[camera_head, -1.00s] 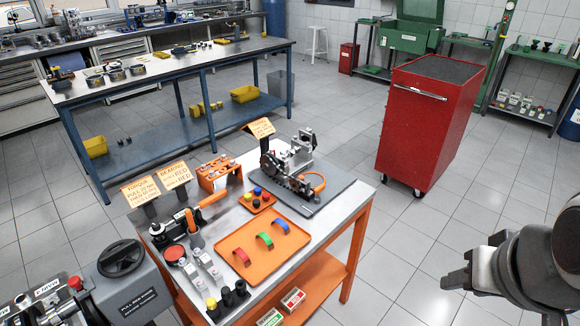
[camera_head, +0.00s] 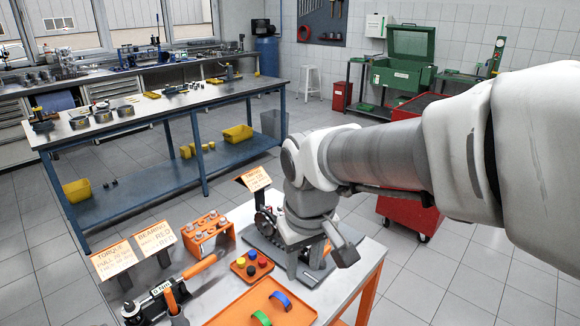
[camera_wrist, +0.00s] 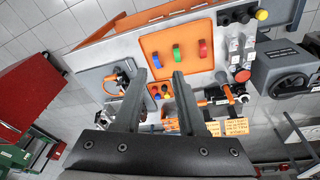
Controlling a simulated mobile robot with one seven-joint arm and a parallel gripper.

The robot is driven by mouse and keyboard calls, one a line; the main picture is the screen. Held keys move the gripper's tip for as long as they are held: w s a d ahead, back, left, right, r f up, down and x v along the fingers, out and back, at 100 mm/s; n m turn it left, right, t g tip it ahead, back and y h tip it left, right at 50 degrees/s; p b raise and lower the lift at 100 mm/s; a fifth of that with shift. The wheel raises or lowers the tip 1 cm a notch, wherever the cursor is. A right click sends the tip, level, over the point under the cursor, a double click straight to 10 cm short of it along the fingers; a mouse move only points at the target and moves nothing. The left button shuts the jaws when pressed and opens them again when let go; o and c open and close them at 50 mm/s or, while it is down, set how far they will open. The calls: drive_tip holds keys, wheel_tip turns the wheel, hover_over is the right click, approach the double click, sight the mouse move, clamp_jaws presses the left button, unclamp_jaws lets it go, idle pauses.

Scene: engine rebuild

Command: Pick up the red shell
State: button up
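The red shell (camera_wrist: 203,48) is a small red arch on the orange tray (camera_wrist: 151,43) in the wrist view. A green shell (camera_wrist: 177,53) and a blue shell (camera_wrist: 155,58) stand beside it, all apart. In the head view only the blue shell (camera_head: 280,299) and green shell (camera_head: 261,318) show; the red one is not visible there. My gripper (camera_wrist: 160,77) is open and empty, with its fingers apart. In the head view my gripper (camera_head: 318,254) hangs over the bench's far right part, away from the shells.
A small orange tray with coloured caps (camera_head: 251,266), an orange rack (camera_head: 208,232) and sign cards (camera_head: 113,260) stand near the large tray. A grey mat with a metal assembly (camera_wrist: 122,75) lies by the tray. A red cabinet (camera_head: 408,212) stands beyond the bench.

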drive_tip(key=w+a+f+n+g+b, duration=0.15)
drive_tip(key=a+f+n, duration=0.25)
drive_tip(key=a+f, duration=0.9)
drive_tip(key=shift+g, duration=0.45)
drive_tip(key=f, duration=0.3)
drive_tip(key=a+f, duration=0.1)
drive_tip(key=f, duration=0.2)
drive_tip(key=a+f+b, duration=0.1)
drive_tip(key=f, duration=0.3)
drive_tip(key=shift+s+a, duration=0.25)
drive_tip(key=shift+w+a+f, duration=0.1)
drive_tip(key=shift+w+f, duration=0.05)
drive_tip(key=shift+f, duration=1.3)
drive_tip(key=shift+w+a+f, duration=0.1)
drive_tip(key=shift+w+f, duration=0.05)
drive_tip(key=shift+f, duration=1.3)
drive_tip(key=shift+c, duration=0.2)
clamp_jaws()
